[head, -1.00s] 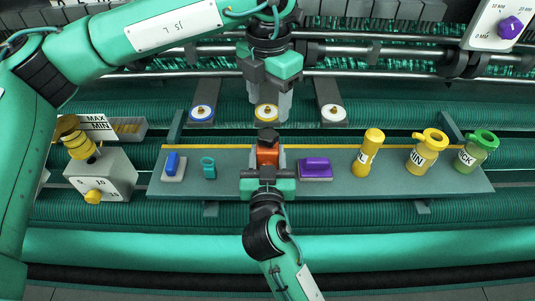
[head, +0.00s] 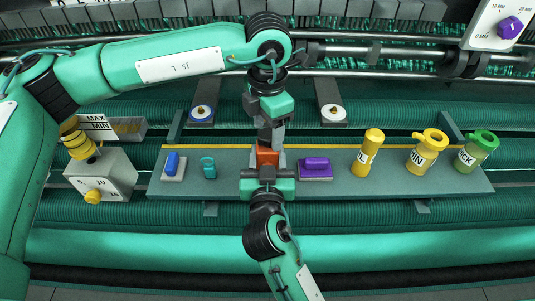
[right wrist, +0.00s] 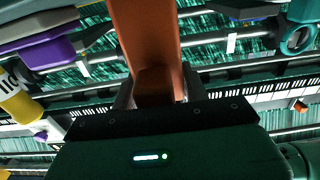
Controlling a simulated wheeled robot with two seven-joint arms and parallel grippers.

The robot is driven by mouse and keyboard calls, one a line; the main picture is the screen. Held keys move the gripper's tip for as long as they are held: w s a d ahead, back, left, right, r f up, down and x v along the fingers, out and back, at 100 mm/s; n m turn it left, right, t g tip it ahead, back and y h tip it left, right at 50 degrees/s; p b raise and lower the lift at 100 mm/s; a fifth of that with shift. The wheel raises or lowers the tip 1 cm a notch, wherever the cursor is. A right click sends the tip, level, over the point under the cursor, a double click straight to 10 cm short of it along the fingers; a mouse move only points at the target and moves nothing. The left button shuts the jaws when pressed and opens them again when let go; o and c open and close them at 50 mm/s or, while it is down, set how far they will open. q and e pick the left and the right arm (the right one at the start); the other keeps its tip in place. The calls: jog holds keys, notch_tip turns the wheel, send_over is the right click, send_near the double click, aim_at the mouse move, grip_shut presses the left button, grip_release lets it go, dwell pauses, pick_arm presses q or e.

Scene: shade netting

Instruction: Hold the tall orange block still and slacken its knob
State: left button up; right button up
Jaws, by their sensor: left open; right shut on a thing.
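The tall orange block (head: 267,157) stands on the grey shelf, with its front face towards me; it fills the middle of the right wrist view (right wrist: 148,45). My right gripper (head: 267,172) is shut on the block from the near side, a finger on each side. My left gripper (head: 269,142) points down from above, its fingers open at the top of the block. The dark knob on top is hidden behind the left fingers, so I cannot tell whether they touch it.
On the shelf (head: 330,191), a blue-handled piece (head: 172,164) and a teal ring piece (head: 208,167) lie left of the block. A purple-handled block (head: 315,168) is close on its right, then yellow bottles (head: 367,152) and a green jar (head: 476,148). A gauge box (head: 100,175) stands left.

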pick_arm(q)
jog(key=shift+f, duration=0.9)
grip_shut()
